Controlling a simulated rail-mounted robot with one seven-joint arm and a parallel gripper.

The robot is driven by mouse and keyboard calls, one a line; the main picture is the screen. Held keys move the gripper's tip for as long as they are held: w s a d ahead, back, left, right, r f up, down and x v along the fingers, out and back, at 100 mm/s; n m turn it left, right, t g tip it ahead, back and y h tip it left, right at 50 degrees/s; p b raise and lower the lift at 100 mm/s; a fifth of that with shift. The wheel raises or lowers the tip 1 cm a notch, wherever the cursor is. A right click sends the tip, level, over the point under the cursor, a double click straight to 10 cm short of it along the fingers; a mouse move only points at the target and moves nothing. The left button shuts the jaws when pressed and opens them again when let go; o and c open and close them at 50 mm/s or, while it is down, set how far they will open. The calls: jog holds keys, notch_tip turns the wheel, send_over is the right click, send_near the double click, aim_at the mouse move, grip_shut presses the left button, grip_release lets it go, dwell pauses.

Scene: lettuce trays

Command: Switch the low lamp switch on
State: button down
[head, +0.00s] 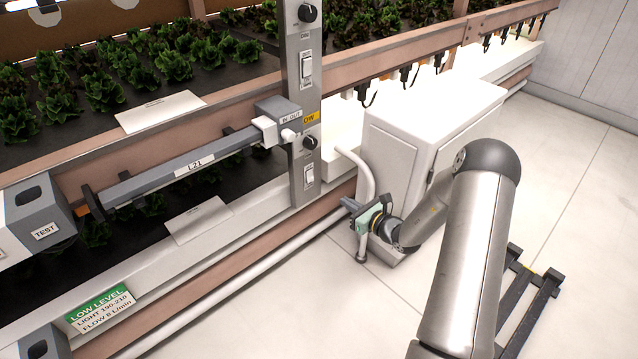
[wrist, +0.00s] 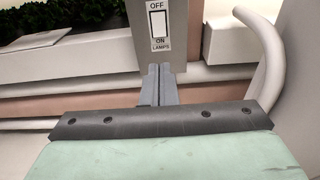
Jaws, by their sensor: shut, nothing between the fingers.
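The low lamp switch (head: 310,176) is a white rocker on the lower part of the grey post, below a black knob. The wrist view shows this switch (wrist: 158,24) close up, with OFF above it and ON and LAMPS below. I cannot tell for sure which way the rocker is tipped. My gripper (head: 346,202) is shut and empty, to the right of the post's lower end. In the wrist view my gripper's fingers (wrist: 158,76) lie together, below the switch in the picture and overlapping the post's bottom edge. The fingertips look apart from the switch.
A similar upper switch (head: 306,67) sits higher on the grey post (head: 300,110). A white cabinet (head: 400,150) and a curved white pipe (head: 360,170) stand close to my gripper. A grey bar labelled L21 (head: 185,168) runs left of the post.

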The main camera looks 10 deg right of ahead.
jog(key=b, duration=0.4)
send_near(311, 180)
jog(key=x, duration=0.5)
jog(key=shift+w+a+f, duration=0.1)
jog(key=shift+a+f, duration=0.1)
jog(key=shift+f, duration=0.05)
jog(key=shift+w+a, duration=0.35)
jog(key=shift+w, duration=0.3)
jog(key=shift+w+f+b, duration=0.1)
jog(key=shift+f+b, duration=0.1)
jog(key=shift+b, duration=0.4)
jog(key=shift+a+r, duration=0.1)
jog(key=shift+r, duration=0.1)
jog(key=s+d+f+p, duration=0.1)
jog(key=s+d+p, duration=0.1)
jog(key=s, duration=0.4)
jog(key=s+d+p, duration=0.1)
jog(key=s+d, duration=0.4)
jog(key=s, duration=0.1)
jog(key=shift+f+p, duration=0.35)
jog(key=shift+f, duration=0.05)
jog(key=shift+d, duration=0.1)
